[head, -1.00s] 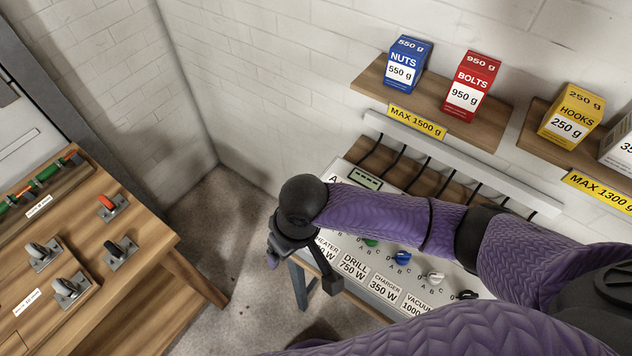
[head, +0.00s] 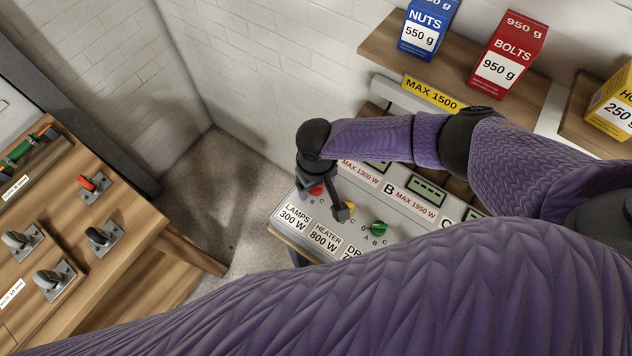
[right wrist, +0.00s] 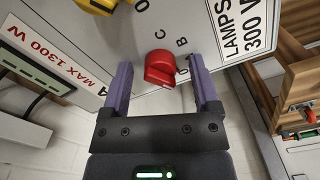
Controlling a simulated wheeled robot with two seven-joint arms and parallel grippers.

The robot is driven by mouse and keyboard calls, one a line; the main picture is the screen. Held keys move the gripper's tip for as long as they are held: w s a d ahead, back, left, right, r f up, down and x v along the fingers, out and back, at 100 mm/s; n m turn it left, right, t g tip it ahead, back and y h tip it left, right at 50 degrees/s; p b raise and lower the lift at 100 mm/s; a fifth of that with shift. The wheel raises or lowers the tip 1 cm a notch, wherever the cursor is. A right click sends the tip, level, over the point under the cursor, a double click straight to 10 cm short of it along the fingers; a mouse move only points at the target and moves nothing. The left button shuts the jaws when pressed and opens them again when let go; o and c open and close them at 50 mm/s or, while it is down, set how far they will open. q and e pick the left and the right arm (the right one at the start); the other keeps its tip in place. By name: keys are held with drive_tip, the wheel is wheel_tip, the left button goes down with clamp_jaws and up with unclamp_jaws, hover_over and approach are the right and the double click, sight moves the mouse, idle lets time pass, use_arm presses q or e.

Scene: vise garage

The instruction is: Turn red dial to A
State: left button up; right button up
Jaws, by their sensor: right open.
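The red dial (head: 316,189) sits at the left end of the light panel, above the label LAMPS 300 W (head: 295,216). In the right wrist view the red dial (right wrist: 160,68) shows between the fingers, with letters B and C beside it. My right gripper (head: 325,200) is open at the dial. In the right wrist view its two purple fingers (right wrist: 158,85) stand on either side of the dial, with a gap on each side. Where the dial's pointer aims is unclear. My left gripper is out of view.
A yellow dial (head: 346,207) and a green dial (head: 378,229) sit to the right on the same panel. A shelf (head: 385,42) with boxes is on the wall above. A wooden bench (head: 130,225) with several levers stands at left.

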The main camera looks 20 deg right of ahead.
drive_tip(key=shift+c, duration=0.4)
clamp_jaws()
drive_tip(key=shift+r+n, duration=0.1)
drive_tip(key=shift+n, duration=0.3)
drive_tip(key=shift+w+n+p, duration=0.1)
drive_tip(key=shift+n+p, duration=0.3)
drive_tip(key=shift+n, duration=3.1)
drive_tip(key=shift+p, duration=0.3)
drive_tip(key=shift+o, duration=0.4)
unclamp_jaws()
